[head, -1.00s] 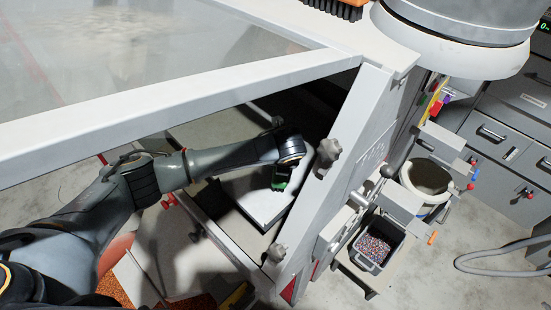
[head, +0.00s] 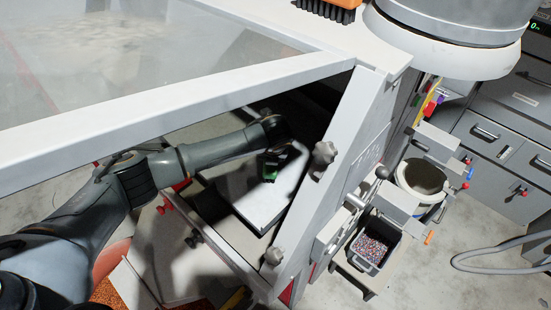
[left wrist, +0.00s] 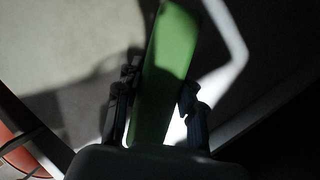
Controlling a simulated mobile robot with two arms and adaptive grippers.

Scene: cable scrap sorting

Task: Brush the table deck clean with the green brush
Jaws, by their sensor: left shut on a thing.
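The green brush (head: 270,170) is in my left gripper (head: 275,155), inside the open frame of the machine. In the left wrist view the green brush (left wrist: 168,60) stands upright in the picture between the two dark fingers of my left gripper (left wrist: 155,100), which is shut on it. The brush's bristles are hidden. The pale table deck (head: 262,205) lies below the brush, partly lit and partly in shadow. I cannot tell whether the brush touches it. My right gripper is not in view.
A clear panel with a white frame (head: 160,98) hangs over my left arm. A slanted white post with grey knobs (head: 325,152) stands right of the deck. An orange brush (head: 325,10) lies on top. A dark bin of granules (head: 372,250) and a round bucket (head: 422,178) stand at right.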

